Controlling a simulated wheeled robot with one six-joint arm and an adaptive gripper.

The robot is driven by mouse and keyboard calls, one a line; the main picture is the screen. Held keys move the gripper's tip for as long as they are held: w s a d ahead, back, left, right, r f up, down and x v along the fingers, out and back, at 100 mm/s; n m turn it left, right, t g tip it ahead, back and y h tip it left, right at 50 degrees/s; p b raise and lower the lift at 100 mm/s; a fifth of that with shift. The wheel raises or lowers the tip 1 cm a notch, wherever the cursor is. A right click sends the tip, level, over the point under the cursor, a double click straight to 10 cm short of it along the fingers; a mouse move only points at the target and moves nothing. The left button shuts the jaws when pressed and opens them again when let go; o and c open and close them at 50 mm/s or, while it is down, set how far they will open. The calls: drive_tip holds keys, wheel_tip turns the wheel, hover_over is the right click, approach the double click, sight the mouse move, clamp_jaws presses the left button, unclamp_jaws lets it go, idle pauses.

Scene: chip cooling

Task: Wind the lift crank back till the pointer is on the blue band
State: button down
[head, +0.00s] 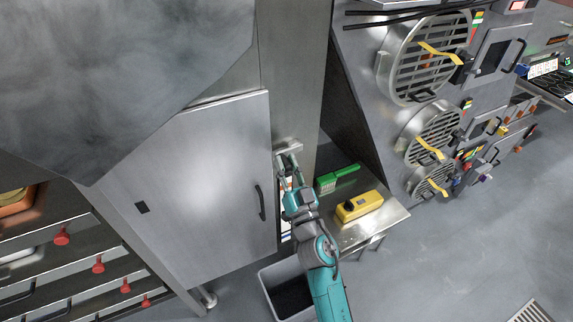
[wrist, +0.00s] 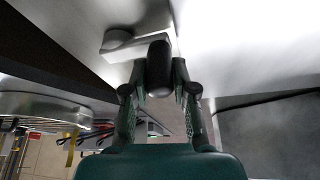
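The lift crank (head: 287,147) is a pale metal arm on the narrow steel face right of the cabinet door, in the head view. The wrist view shows its metal arm (wrist: 128,44) and a dark rounded handle (wrist: 158,66). My gripper (head: 287,162) is at the crank. In the wrist view the fingers of my gripper (wrist: 162,82) stand on both sides of the handle and appear closed on it. A pale strip (head: 285,215) shows partly behind my arm below the crank.
A low steel table (head: 382,222) right of my arm holds a green brush (head: 338,178) and a yellow device (head: 359,206). A grey bin (head: 270,285) stands below. The cabinet door (head: 215,180) is left, fan housings (head: 425,60) right. Open floor lies at the lower right.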

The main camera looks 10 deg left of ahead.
idle(0.3)
drive_tip(key=n+y, duration=0.1)
drive_tip(key=n, duration=0.1)
drive_tip(key=f+n+g+y, duration=0.1)
drive_tip(key=n, duration=0.2)
drive_tip(key=f+n+g+y, duration=0.1)
drive_tip(key=n, duration=0.1)
drive_tip(key=shift+w+d+f+n, duration=0.1)
drive_tip(key=shift+d+f+n, duration=0.1)
drive_tip(key=shift+n, duration=0.1)
drive_tip(key=shift+w+d+f+n+g+y, duration=0.25)
drive_tip(key=shift+w+d+f+n+g, duration=0.65)
drive_tip(key=shift+n, duration=1.95)
drive_tip(key=shift+s+d+f+n+g+y, duration=0.15)
drive_tip(key=shift+d+n+g+y, duration=0.25)
drive_tip(key=shift+n+g, duration=1.75)
drive_tip(key=shift+w+d+f+n+g+y, duration=0.15)
drive_tip(key=shift+w+d+f+n+g, duration=0.5)
drive_tip(key=shift+n, duration=2.85)
drive_tip(key=shift+d+r, duration=0.15)
drive_tip(key=shift+d, duration=0.05)
drive_tip(key=c, duration=1)
unclamp_jaws()
drive_tip(key=shift+o, duration=0.4)
drive_tip(key=shift+r, duration=0.1)
